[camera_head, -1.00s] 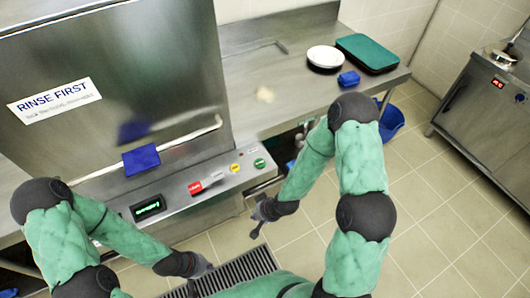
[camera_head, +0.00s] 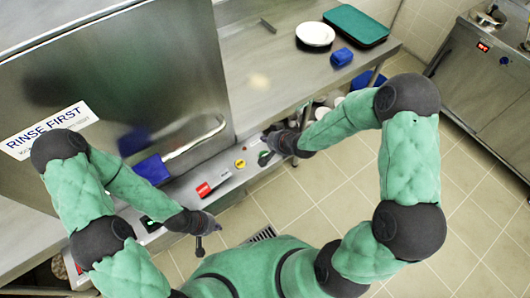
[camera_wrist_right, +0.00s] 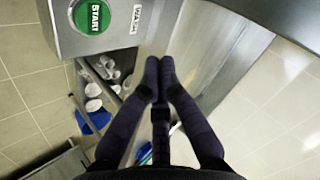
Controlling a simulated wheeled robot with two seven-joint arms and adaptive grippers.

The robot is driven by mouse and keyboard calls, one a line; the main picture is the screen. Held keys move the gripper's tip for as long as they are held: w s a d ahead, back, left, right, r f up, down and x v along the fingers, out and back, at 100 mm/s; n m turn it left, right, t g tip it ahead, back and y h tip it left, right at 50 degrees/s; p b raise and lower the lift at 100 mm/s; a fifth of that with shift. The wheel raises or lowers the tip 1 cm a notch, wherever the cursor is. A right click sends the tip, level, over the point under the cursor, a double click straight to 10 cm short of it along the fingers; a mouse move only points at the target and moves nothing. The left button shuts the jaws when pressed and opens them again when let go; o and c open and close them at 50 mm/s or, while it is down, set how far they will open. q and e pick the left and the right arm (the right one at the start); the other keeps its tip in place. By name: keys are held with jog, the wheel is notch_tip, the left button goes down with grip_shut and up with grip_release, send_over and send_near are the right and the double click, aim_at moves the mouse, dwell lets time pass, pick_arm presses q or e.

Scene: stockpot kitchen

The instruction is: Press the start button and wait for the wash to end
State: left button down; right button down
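The green START button (camera_wrist_right: 92,17) is on the grey control panel in the right wrist view, beside a WASH label (camera_wrist_right: 137,18). My right gripper (camera_wrist_right: 160,64) has its fingertips together with nothing between them, to the right of and below the button in that view. In the head view my right gripper (camera_head: 266,147) is at the panel's right end and covers the button's area. The dishwasher hood (camera_head: 120,85) is down. Its green display (camera_head: 150,223) is partly hidden by my left arm. My left gripper (camera_head: 199,243) hangs in front of the panel; its fingers are unclear.
The panel also has a red switch (camera_head: 204,189) and a yellow button (camera_head: 240,163). A blue pad (camera_head: 152,169) is on the hood handle. Floor at right is open.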

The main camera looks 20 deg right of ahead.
aim_at(266, 156)
notch_tip(266, 156, down, 9)
jog(key=b, duration=0.7)
dwell(1.6)
jog(key=shift+f+b, duration=0.3)
jog(key=shift+f, duration=0.05)
jog(key=shift+f+b, duration=0.35)
jog(key=shift+f, duration=0.1)
dwell(0.7)
jog(key=shift+r, duration=0.15)
jog(key=shift+r+p, duration=0.65)
jog(key=shift+r, duration=0.1)
jog(key=shift+r, duration=0.15)
